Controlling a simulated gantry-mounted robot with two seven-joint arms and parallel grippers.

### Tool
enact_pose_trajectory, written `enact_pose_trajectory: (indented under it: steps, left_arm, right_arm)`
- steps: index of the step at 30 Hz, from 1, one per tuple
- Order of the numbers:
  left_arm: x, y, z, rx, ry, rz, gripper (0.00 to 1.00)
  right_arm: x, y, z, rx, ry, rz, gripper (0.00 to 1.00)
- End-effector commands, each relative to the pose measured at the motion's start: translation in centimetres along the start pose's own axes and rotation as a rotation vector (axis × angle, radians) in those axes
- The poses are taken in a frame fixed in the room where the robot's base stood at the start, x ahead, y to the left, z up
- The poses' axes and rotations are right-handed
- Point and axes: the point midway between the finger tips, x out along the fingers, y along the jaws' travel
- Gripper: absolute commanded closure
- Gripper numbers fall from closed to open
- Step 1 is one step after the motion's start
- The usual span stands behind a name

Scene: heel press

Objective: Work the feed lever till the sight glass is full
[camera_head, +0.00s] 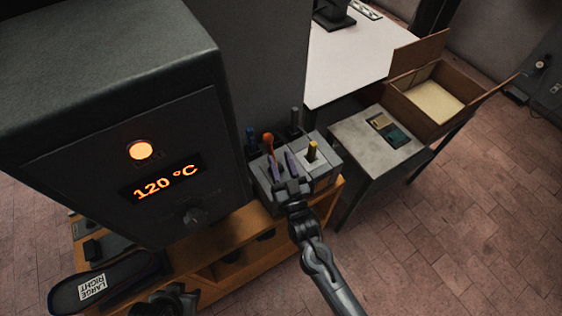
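A dark machine housing (75,150) fills the left, with a lit orange lamp (141,150) and a display (163,184) reading 120 °C. I cannot make out a feed lever or a sight glass in this view. My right gripper (282,166) is over the front of a grey holder block (325,166), its two fingers apart with a gap between them. I see nothing held in that gap. My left gripper (172,300) is at the bottom edge, dark and partly cut off; its fingers cannot be made out.
A dark sole labelled LARGE RIGHT (118,276) lies at lower left on the wooden bench (245,265). An open carton (403,91) and white table (350,62) stand behind.

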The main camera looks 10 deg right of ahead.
Motion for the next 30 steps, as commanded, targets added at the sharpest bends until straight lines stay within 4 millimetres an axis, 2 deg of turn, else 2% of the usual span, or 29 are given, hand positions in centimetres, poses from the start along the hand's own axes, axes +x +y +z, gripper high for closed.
enact_pose_trajectory:
  steps: [8,11,24,30]
  left_arm:
    - [0.1,0.1,0.0,-0.002,0.001,0.001,0.62]
    - [0.2,0.1,0.0,-0.005,0.001,0.004,0.62]
    - [1.0,0.3,0.2,-0.012,0.002,0.01,0.62]
    - [1.1,0.3,0.3,-0.01,0.002,0.008,0.62]
  right_arm:
    - [-0.7,0.0,0.1,0.0,-0.002,0.0,0.6]
    - [-1.8,0.0,0.2,0.0,-0.003,0.0,0.6]
    - [-8.9,0.0,0.1,0.0,-0.002,0.0,0.6]
    - [-10.6,0.0,0.1,-0.001,-0.002,0.0,0.6]
